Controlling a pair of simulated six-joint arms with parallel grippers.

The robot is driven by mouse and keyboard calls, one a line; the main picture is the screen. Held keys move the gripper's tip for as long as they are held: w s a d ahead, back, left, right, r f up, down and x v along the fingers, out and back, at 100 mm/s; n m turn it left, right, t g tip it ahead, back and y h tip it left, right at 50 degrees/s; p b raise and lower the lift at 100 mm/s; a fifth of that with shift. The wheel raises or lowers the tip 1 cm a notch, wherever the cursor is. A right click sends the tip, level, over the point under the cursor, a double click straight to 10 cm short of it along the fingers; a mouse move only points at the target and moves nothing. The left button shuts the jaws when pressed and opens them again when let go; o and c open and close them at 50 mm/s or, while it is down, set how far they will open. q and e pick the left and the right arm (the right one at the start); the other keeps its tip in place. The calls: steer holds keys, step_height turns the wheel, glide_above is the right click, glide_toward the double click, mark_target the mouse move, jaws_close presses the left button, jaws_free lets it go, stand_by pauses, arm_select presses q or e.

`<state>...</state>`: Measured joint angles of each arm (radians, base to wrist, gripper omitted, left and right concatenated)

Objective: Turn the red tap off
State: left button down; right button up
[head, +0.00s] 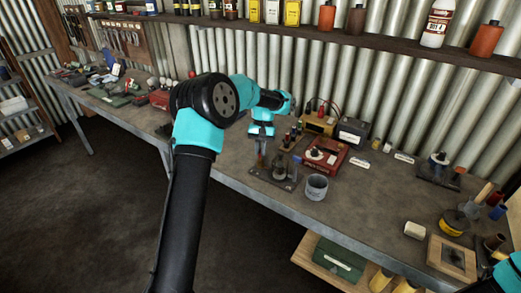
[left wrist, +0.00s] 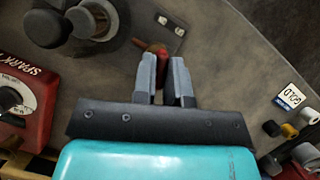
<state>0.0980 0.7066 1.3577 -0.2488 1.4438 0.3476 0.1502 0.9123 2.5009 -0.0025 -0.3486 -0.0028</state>
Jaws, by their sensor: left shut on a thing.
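The red tap (left wrist: 151,47) shows in the left wrist view just beyond my fingertips, as a small red lever pointing up and left beside a small pale plate with dark holes. My left gripper (left wrist: 165,62) has its fingers at the lever's near end and is shut on it; the part between the fingers is mostly hidden. In the head view my left gripper (head: 262,162) points down at the bench, over a dark base plate (head: 268,180) with small fittings. The tap's lever cannot be made out there.
A yellow-brown box (head: 318,123) stands behind. The bench (head: 365,205) is clear right of the cup.

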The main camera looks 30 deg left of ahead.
arm_select(q)
steer(key=m+y, duration=0.1)
steer(key=m, duration=0.3)
steer(key=shift+y, duration=0.4)
steer(key=c, duration=1.2)
jaws_free()
steer(key=shift+o, duration=0.2)
steer(key=shift+r, duration=0.15)
steer(key=v, duration=1.7)
steer(key=shift+w, duration=0.1)
